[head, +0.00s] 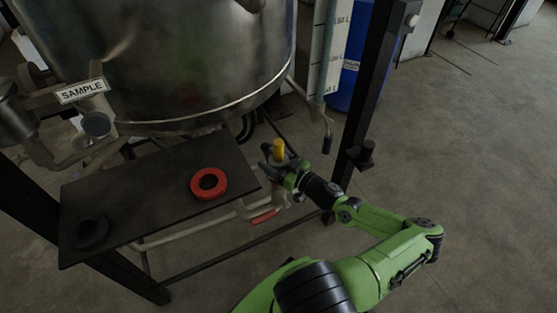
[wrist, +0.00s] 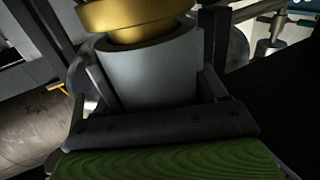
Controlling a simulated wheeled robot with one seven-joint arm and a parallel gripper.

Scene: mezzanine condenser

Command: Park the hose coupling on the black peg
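My gripper (head: 278,160) is at the right end of the dark shelf, under the tank's right side. In the wrist view its fingers (wrist: 150,85) stand on both sides of a grey cylinder with a brass-coloured ring on top, which I take to be the hose coupling (wrist: 150,65); they look closed on it. Its yellow top (head: 279,147) shows upright above my gripper in the head view. A short black peg (head: 364,152) sticks out from the black post, to the right of my gripper and apart from it. Any hose below the coupling is hidden.
The dark shelf (head: 130,190) holds a red ring (head: 208,183) and a black ring (head: 90,232). A steel tank (head: 200,60) stands behind, with a sight gauge (head: 325,50) and a blue drum (head: 350,60). A red-handled pipe (head: 263,217) runs below.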

